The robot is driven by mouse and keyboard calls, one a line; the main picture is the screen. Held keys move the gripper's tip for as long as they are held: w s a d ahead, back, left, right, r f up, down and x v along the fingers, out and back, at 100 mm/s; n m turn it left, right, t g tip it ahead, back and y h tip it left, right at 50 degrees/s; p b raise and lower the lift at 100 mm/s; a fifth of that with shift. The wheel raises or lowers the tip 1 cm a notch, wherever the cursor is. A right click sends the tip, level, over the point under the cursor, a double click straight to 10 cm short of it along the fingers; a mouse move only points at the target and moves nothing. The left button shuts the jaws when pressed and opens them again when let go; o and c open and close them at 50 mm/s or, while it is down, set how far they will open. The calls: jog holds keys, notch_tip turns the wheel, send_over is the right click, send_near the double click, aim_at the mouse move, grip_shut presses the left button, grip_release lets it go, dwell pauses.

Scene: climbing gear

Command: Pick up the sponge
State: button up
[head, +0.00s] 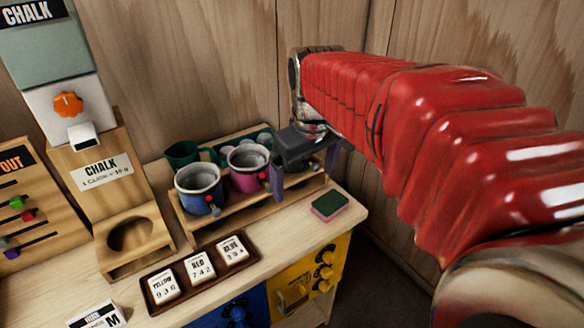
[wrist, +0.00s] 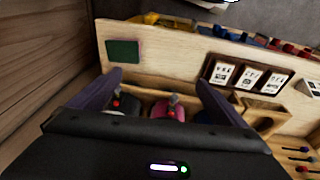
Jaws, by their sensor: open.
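The sponge (head: 330,206) is a small block, dark green on top and pink below. It lies flat on the bench top near its right corner, and its green face also shows in the wrist view (wrist: 123,51) at the upper left. My gripper (head: 305,183) is open and empty, with its purple fingers pointing down over the right end of the cup rack. It is above and left of the sponge in the head view, apart from it. In the wrist view the gripper (wrist: 159,78) has its fingers spread, and the sponge lies beyond the left fingertip.
A wooden rack holds a blue cup (head: 199,188) and a magenta cup (head: 248,167) beside my gripper. A dark tray (head: 150,297) with three number tiles lies in front. A chalk dispenser (head: 66,110) stands left. Bench top around the sponge is clear; wooden walls rise behind.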

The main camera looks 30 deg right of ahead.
jog(key=w+d+f+g, duration=0.1)
jog(key=w+d+f, duration=0.1)
jog(key=d, duration=0.4)
jog(key=w+d+f+n+g, duration=0.1)
jog(key=w+d, duration=0.3)
jog(key=d, duration=0.2)
jog(key=shift+f+y, duration=0.3)
jog(key=shift+f, duration=0.05)
send_over(330, 201)
jog(key=shift+w+d+f, duration=0.1)
jog(key=shift+d+f, duration=0.05)
jog(key=shift+f, duration=4.15)
jog(key=shift+s+f, duration=0.2)
jog(key=shift+f, duration=2.4)
jog(key=c, duration=1.1)
